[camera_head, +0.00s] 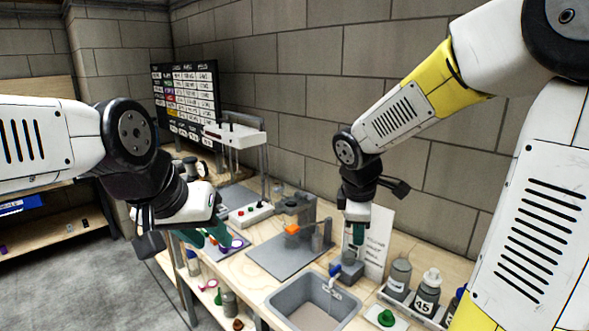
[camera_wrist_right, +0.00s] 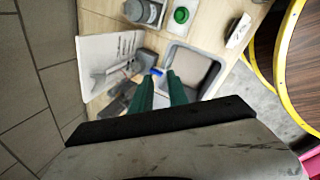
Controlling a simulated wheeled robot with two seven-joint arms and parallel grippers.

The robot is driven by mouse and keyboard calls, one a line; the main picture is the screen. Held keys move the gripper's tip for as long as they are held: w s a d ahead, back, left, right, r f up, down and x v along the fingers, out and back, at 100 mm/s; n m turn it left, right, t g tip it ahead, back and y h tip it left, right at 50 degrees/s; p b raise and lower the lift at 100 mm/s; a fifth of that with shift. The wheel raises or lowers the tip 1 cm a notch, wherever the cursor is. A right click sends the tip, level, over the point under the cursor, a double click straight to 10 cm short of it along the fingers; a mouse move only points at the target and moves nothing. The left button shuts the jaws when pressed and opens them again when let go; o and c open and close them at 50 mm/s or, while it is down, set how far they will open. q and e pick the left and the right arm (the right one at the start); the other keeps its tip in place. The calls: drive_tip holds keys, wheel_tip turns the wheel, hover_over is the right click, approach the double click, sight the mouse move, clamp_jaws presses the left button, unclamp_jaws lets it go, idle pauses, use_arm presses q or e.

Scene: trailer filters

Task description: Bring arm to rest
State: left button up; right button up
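My right arm reaches in from the right. Its gripper (camera_head: 358,233) hangs with green fingers pointing down above the bench, near the sink's tap. In the right wrist view the two green fingers of this gripper (camera_wrist_right: 161,88) stand apart, with nothing held between them. My left arm comes in from the left. Its gripper (camera_head: 205,238) has green fingers above the left part of the bench, near a purple-edged item (camera_head: 236,243). The left fingers appear spread, and I see nothing between them.
The wooden bench (camera_head: 262,292) carries a grey sink (camera_head: 312,303), a blue-handled tap (camera_head: 335,270), a grey plate with a stand (camera_head: 290,262), a button box (camera_head: 250,213), a white printed sheet (camera_head: 377,243) and bottles (camera_head: 427,290). A block wall (camera_head: 300,70) stands behind. Grey floor lies at left.

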drive_tip(key=s+r+m+t+y, duration=0.1)
drive_tip(key=s+r+m+y, duration=0.1)
drive_tip(key=s+r+m, duration=0.2)
drive_tip(key=s+r+m+t+y, duration=0.1)
drive_tip(key=s+r+m, duration=0.3)
drive_tip(key=s+m, duration=0.6)
drive_tip(key=shift+s+a+r+t+y, duration=0.25)
drive_tip(key=shift+a+r+t+y, duration=0.05)
drive_tip(key=shift+a+y, duration=0.15)
